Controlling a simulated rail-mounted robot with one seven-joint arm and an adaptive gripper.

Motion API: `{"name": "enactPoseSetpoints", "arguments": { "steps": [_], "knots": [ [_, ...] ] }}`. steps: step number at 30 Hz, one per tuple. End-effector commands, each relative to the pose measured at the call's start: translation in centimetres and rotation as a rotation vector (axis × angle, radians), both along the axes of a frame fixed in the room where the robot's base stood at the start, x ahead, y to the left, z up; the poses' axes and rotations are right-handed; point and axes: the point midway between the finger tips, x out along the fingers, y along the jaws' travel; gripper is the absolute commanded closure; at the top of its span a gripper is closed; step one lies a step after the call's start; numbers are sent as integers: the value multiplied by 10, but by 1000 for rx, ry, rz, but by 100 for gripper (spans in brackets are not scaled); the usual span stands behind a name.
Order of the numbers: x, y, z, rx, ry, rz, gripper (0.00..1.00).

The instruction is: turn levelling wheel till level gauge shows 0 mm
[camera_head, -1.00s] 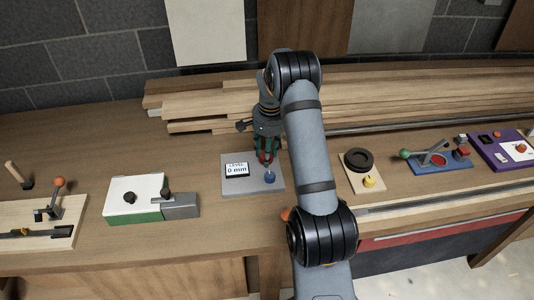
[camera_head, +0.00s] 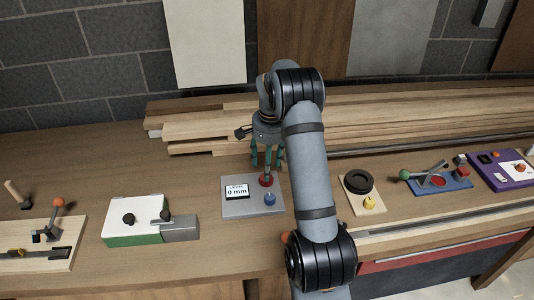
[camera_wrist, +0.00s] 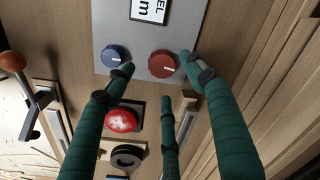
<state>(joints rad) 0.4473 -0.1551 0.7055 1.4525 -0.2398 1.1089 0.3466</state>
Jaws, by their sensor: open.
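The level gauge (camera_head: 237,191) is a small white display on a grey plate (camera_head: 238,209), and it reads 0 mm. Two round knobs sit on the plate to the right of the display: a red one (camera_head: 265,181) farther back and a blue one (camera_head: 270,199) nearer the front. The wrist view also shows the red knob (camera_wrist: 162,65) and the blue knob (camera_wrist: 114,55), each with a pale pointer line. Which knob is the levelling wheel is not labelled. My gripper (camera_head: 267,163) is open and empty, its green fingers spread just above and behind the red knob, apart from it.
A white and green box (camera_head: 133,224) stands left of the plate. A wooden board with a black ring (camera_head: 358,181) and a yellow knob lies to the right, beyond my arm. Stacked planks (camera_head: 205,129) lie behind. Bare bench lies between box and plate.

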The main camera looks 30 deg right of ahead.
Motion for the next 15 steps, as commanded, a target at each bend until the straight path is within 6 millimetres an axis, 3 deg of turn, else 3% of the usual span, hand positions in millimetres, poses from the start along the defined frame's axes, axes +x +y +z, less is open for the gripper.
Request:
{"name": "enactPoseSetpoints", "arguments": {
  "steps": [6,15],
  "knots": [
    [-1,-1,43,-1,-3,2,45],
    [-4,-1,65,2,2,1,45]
  ]
}}
